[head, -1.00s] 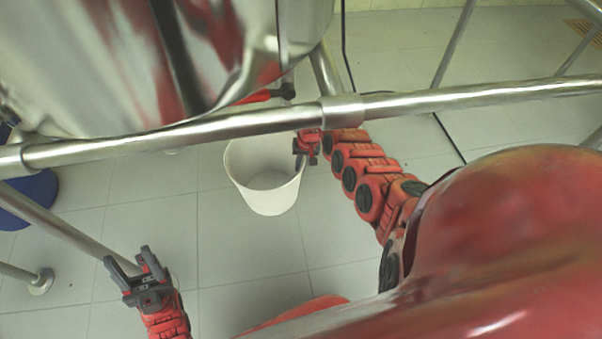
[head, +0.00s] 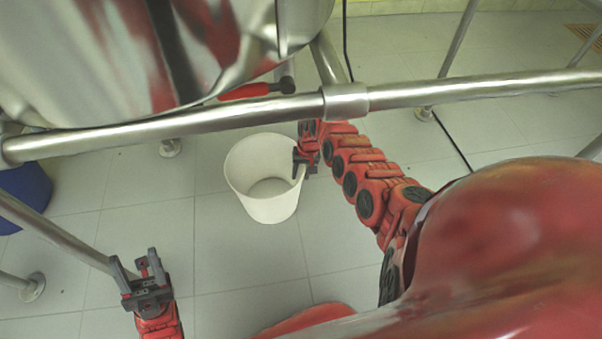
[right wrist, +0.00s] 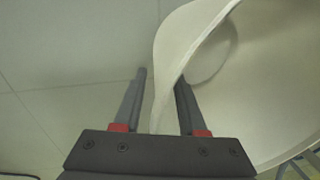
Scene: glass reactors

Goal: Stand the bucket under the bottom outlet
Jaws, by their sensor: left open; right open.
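The white bucket (head: 262,203) is upright in the middle of the head view, over the tiled floor; I cannot tell if it touches the floor. My right gripper (head: 299,168) is at its right rim. In the right wrist view the bucket's wall (right wrist: 168,85) passes between the open fingers (right wrist: 160,88), nearer the right one. The reactor's underside (head: 130,60) fills the upper left. A red-handled valve (head: 250,91) and a short pipe (head: 285,72), seemingly the bottom outlet, show beyond the frame bar. My left gripper (head: 134,264) is open and empty at lower left.
A steel frame bar (head: 230,119) crosses above the bucket, and a slanted rail (head: 55,236) runs at left. A blue container (head: 25,190) stands at the left edge. A dark cable (head: 450,140) lies at right. The floor in front of the bucket is clear.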

